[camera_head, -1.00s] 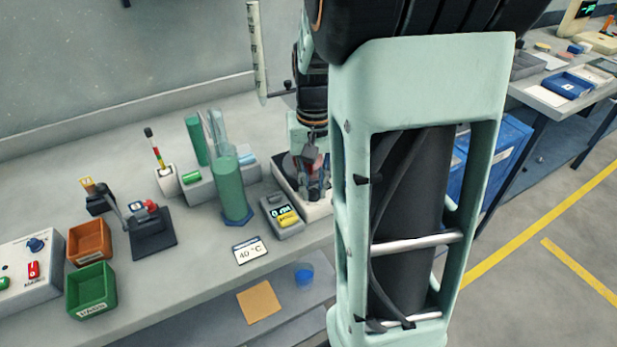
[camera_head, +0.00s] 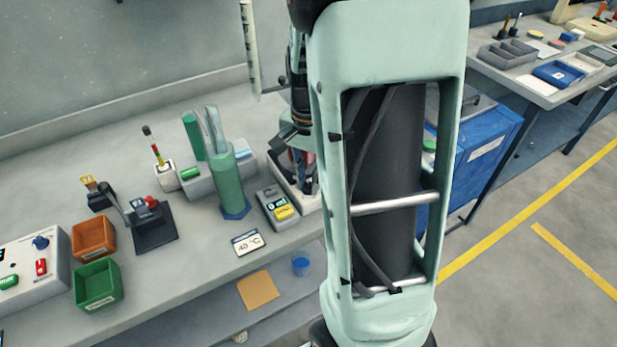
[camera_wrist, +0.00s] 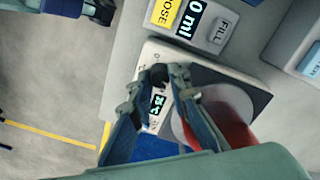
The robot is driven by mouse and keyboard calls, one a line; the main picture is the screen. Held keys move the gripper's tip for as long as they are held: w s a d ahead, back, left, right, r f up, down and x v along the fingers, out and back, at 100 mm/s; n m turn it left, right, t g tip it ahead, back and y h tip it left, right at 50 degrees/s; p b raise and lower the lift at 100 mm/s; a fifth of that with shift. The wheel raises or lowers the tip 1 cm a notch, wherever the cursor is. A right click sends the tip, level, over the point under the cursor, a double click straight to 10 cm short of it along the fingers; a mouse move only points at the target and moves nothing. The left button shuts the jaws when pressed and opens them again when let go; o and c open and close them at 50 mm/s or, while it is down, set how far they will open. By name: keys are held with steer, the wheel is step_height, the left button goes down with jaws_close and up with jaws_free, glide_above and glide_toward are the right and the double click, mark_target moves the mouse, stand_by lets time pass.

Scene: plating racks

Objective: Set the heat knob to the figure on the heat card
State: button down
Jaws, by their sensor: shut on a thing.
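The heat card (camera_head: 249,243) lies on the bench near its front edge and reads 40 °C. The white heater (camera_head: 312,204) stands at the right end of the bench, partly hidden by my arm. In the wrist view the heater (camera_wrist: 258,97) carries a small display (camera_wrist: 157,104), tilted and too small to read surely, and a vessel of red liquid (camera_wrist: 226,118). The dark heat knob (camera_wrist: 158,74) is at the heater's corner, above the display in the picture. My gripper (camera_wrist: 167,74) is shut on the knob, its fingertips either side of it.
The dosing unit (camera_wrist: 197,22) with a yellow button sits close beside the heater. A green cylinder (camera_head: 228,182) on a blue foot stands left of it. Orange (camera_head: 92,239) and green (camera_head: 97,284) bins are farther left. Bare bench lies around the card.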

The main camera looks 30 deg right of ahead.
mark_target(309, 184)
stand_by(0.4)
steer(key=c, duration=1.8)
jaws_free()
steer(key=shift+r, duration=0.1)
steer(key=shift+r, duration=3.95)
